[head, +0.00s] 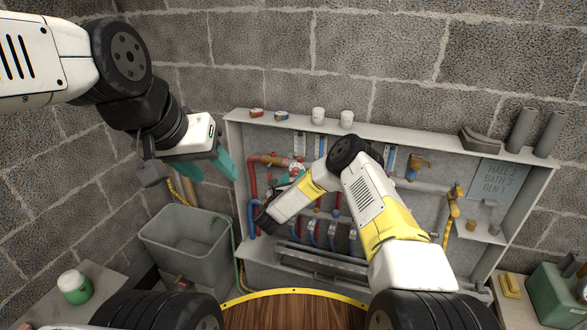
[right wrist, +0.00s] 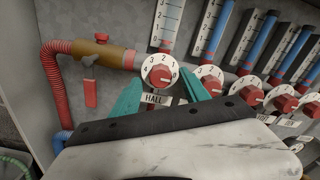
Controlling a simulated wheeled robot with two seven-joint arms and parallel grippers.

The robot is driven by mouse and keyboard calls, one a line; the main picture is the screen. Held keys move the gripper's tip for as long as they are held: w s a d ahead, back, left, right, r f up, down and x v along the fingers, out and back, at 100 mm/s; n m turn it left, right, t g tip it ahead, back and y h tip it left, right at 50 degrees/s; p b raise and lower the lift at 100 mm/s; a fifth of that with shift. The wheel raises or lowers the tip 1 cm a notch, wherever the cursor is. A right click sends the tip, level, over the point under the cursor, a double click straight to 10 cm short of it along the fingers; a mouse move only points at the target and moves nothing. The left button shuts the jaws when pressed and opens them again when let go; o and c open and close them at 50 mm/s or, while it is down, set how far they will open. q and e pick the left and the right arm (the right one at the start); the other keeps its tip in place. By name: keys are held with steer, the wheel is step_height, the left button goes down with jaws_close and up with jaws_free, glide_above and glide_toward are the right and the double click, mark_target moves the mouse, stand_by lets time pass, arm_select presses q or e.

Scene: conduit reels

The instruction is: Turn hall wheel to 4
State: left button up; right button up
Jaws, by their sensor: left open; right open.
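The hall wheel (right wrist: 160,74) is a red knob in a white dial with the numbers 4, 3, 2, 1 running around its upper left; a HALL label (right wrist: 153,99) sits below it. I cannot make out which number it points to. My right gripper (right wrist: 161,80) is open, its teal fingers on either side of the hall wheel; I cannot tell whether they touch it. In the head view my right arm covers much of that gripper. My left gripper (head: 208,168) is open and empty, left of the cabinet, above a grey tub.
More red wheels (right wrist: 211,80) stand in a row close to the right of the hall wheel, under tall gauges (right wrist: 213,32). A brass fitting (right wrist: 104,52) with a red hose is at the left. The grey tub (head: 185,240) stands left of the cabinet (head: 400,120).

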steer(key=shift+w+d, duration=0.15)
steer(key=shift+w, duration=0.25)
jaws_close()
